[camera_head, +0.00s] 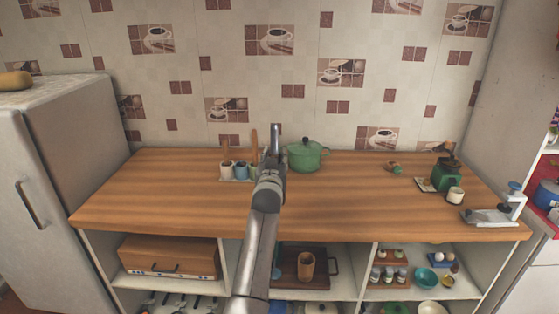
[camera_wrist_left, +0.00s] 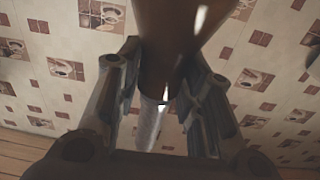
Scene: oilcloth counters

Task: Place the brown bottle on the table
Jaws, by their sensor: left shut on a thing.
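The brown bottle (camera_wrist_left: 178,28) fills the upper middle of the left wrist view, glossy and dark, between the two fingers. My left gripper (camera_head: 274,150) is shut on it; the fingers also show on both sides in the left wrist view (camera_wrist_left: 168,82). In the head view the gripper is in front of the middle of the wooden counter top (camera_head: 150,195), and I cannot make out the bottle there. The wall tiles fill most of the wrist view behind the bottle. My right gripper is not in view.
A green pot (camera_head: 306,157) stands just right of my gripper. A utensil holder with cups (camera_head: 235,171) is just left. A green grinder (camera_head: 444,176), a white cup (camera_head: 455,195) and a metal device (camera_head: 497,212) stand at the right. The counter's left and front middle-right are clear.

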